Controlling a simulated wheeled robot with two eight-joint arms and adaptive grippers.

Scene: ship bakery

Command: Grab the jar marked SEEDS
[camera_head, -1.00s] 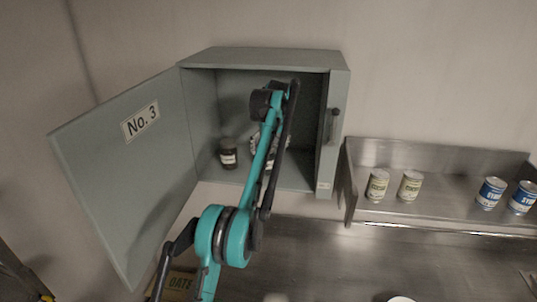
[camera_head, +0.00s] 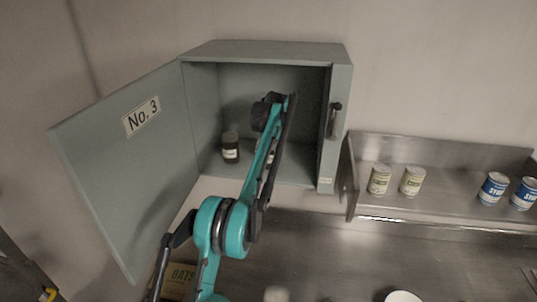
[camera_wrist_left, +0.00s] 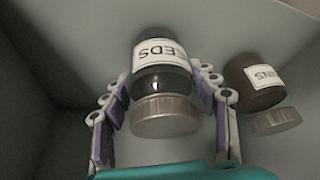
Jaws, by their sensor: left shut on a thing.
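The SEEDS jar (camera_wrist_left: 163,52) is dark glass with a white label and a metal lid. It shows upside down in the left wrist view. My left gripper (camera_wrist_left: 160,82) has its fingers on both sides of this jar and is shut on it. In the head view my arm reaches into the open cabinet (camera_head: 343,120) and mostly hides this jar. A second, brown jar (camera_wrist_left: 255,84), with a label ending in "INS", is beside it, apart from the fingers. It also shows on the cabinet floor in the head view (camera_head: 230,147). My right gripper is not in view.
The cabinet door (camera_head: 118,175), marked No. 3, stands open to the left. Two pale cans (camera_head: 380,180) and two blue cans (camera_head: 493,188) stand on the metal shelf (camera_head: 450,188) at right. An OATS box (camera_head: 180,278) is below, partly behind my arm. The metal counter (camera_head: 330,250) is largely clear.

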